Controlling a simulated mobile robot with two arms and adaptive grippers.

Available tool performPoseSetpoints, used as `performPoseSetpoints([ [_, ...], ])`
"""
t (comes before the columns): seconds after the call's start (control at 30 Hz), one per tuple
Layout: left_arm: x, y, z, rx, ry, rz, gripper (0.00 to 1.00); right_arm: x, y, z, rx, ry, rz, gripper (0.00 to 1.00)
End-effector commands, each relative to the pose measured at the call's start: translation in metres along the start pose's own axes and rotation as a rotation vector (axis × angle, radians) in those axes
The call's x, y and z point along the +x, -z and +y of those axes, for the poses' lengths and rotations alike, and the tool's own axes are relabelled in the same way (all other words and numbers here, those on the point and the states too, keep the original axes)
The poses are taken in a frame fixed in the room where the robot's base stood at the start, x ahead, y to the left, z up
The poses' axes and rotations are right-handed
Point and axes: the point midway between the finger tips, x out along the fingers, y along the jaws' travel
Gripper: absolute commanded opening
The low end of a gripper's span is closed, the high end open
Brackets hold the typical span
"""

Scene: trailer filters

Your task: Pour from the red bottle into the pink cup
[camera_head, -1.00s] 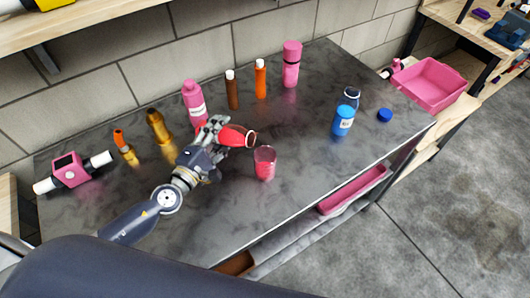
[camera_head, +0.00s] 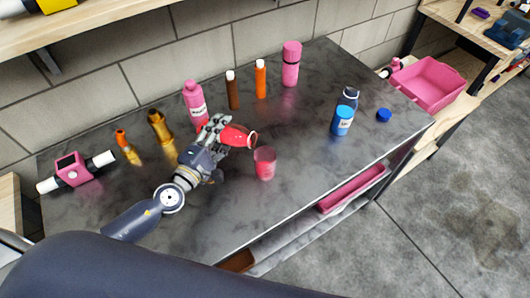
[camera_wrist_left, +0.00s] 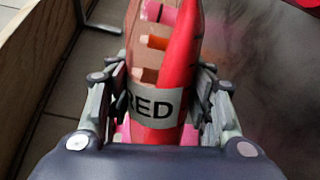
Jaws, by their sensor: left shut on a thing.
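My left gripper (camera_head: 216,137) is shut on the red bottle (camera_head: 236,135) and holds it tilted above the table, its mouth to the right. In the left wrist view the red bottle (camera_wrist_left: 160,80) lies between the two fingers, with a label reading "RED". The pink cup (camera_head: 265,163) stands upright on the dark table, just right of and below the bottle's mouth in the head view. No liquid stream shows between bottle and cup. The right gripper is not seen.
A pink bottle (camera_head: 194,103), a brown bottle (camera_head: 232,90), an orange bottle (camera_head: 261,79) and a pink flask (camera_head: 291,64) stand behind. A blue bottle (camera_head: 344,112) and blue cap (camera_head: 384,115) are right. The table (camera_head: 310,180) is clear in front of the cup.

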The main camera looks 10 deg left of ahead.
Motion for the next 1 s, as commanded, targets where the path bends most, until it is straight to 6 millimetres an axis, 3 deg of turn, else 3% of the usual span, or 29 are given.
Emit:
performPoseSetpoints([
  [1.0,0.0,-0.004,0.009,0.061,-0.003,0.003,0.15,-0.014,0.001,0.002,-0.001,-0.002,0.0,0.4],
])
